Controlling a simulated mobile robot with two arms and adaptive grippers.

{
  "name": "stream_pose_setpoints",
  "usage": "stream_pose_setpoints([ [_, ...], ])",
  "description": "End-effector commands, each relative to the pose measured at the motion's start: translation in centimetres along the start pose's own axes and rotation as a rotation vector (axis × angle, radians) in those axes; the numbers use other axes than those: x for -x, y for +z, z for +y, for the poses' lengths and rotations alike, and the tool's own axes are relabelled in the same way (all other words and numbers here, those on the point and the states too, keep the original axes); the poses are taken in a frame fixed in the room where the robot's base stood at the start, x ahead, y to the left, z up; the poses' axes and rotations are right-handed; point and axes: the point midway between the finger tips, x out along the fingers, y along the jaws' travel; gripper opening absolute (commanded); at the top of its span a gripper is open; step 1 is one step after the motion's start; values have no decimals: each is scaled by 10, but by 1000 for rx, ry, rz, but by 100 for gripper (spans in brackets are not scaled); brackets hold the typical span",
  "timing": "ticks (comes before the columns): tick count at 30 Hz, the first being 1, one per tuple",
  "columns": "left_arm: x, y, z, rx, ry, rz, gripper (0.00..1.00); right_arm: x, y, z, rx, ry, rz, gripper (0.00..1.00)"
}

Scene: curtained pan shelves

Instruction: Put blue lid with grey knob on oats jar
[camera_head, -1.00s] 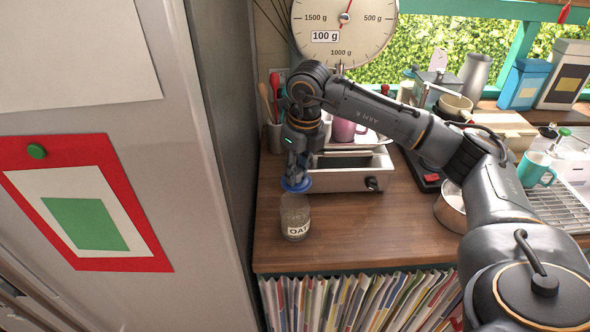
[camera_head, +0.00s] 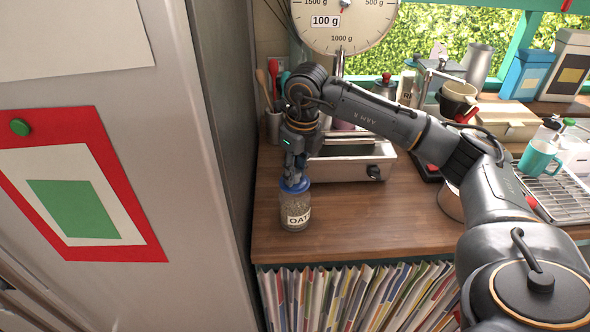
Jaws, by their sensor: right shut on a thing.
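The oats jar (camera_head: 296,213), clear glass with a white label, stands upright on the wooden counter near its front left. The blue lid (camera_head: 294,184) is at the jar's mouth and looks level; whether it is fully seated cannot be told. My right gripper (camera_head: 295,174) points down from above and is shut on the lid; its fingers hide the grey knob. My left gripper is not in view.
A grey fridge side (camera_head: 222,120) rises close to the left of the jar. A metal box with a black knob (camera_head: 350,166) stands behind it. A utensil pot (camera_head: 274,128) is at the back left. Bare counter (camera_head: 375,220) lies to the jar's right.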

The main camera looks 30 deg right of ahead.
Motion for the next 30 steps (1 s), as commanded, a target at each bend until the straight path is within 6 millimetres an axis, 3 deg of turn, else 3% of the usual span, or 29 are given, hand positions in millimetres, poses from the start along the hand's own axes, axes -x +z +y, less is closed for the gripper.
stream_pose_setpoints([
  [30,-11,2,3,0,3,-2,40,-13,-2,0,0,0,0,0],
])
